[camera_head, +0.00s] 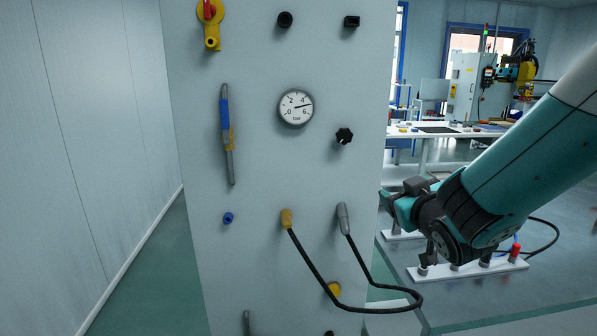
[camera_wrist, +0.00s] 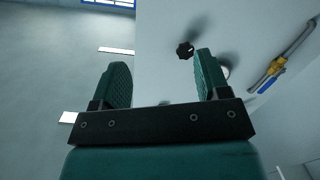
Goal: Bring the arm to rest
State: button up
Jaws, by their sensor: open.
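My gripper (camera_head: 392,200) is at the right of the panel in the head view, at the end of my teal arm, which reaches in from the right edge. In the wrist view my gripper (camera_wrist: 160,82) shows two green fingers spread wide apart with nothing between them. The grey panel (camera_head: 262,170) stands upright beside it. A black knob (camera_head: 344,136) is on the panel, above and left of my gripper; in the wrist view the knob (camera_wrist: 185,50) lies beyond the fingertips, apart from them.
The panel carries a pressure gauge (camera_head: 296,107), a blue and yellow handle (camera_head: 226,130), a red and yellow switch (camera_head: 210,22) and a black cable (camera_head: 322,290) hanging in a loop between two plugs. A table (camera_head: 540,285) with a white fitting strip (camera_head: 470,269) lies below my arm.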

jog(key=s+a+f+n+g+y, duration=0.1)
jog(key=s+a+g, duration=0.2)
jog(key=s+g, duration=0.5)
jog(key=s+a+n+g+y, duration=0.1)
jog(key=s+a+g, duration=0.3)
jog(key=s, duration=1.9)
jog(key=g, duration=0.4)
jog(key=shift+s+f+g+y, duration=0.4)
